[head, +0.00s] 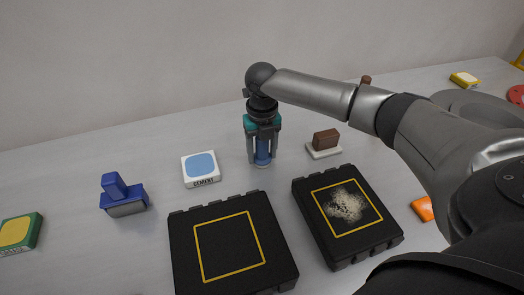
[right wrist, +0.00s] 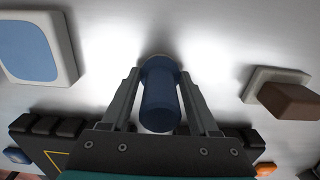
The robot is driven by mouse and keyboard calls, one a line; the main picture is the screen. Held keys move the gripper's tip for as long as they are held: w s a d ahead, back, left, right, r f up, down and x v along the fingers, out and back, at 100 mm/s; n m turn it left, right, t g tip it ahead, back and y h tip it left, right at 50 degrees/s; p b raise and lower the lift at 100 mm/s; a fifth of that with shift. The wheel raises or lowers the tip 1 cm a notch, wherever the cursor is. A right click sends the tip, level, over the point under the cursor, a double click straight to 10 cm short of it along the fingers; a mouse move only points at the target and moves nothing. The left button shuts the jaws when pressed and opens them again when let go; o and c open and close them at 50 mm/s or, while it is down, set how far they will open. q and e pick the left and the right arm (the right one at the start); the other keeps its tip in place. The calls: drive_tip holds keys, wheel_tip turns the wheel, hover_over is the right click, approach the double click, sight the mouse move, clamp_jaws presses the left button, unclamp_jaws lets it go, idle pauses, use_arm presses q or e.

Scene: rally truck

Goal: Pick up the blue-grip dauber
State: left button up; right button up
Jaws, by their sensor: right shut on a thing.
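The blue-grip dauber (head: 263,152) stands upright on the pale table near the middle of the head view. My right gripper (head: 263,150) comes down on it from above, with a finger on each side. In the right wrist view the dauber's blue grip (right wrist: 160,100) is between the two fingers of my right gripper (right wrist: 160,92), which is shut on it. The dauber's foot is at or very near the table; I cannot tell if it touches. My left gripper is not in view.
A cement box (head: 201,169) is left of the dauber and a brown-handled block (head: 325,143) right. A blue-handled tool (head: 124,197) and green-yellow box (head: 20,233) are at left. An orange item (head: 422,208) lies at right.

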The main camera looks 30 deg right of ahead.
drive_tip(key=shift+r, duration=0.1)
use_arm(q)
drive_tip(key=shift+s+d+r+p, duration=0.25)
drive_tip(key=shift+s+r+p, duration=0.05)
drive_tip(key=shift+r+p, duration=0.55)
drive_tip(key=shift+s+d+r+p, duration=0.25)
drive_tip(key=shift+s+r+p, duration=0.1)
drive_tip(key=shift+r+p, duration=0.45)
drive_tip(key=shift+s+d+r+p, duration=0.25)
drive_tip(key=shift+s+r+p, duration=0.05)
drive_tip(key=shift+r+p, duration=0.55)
use_arm(e)
wheel_tip(320, 180, up, 20)
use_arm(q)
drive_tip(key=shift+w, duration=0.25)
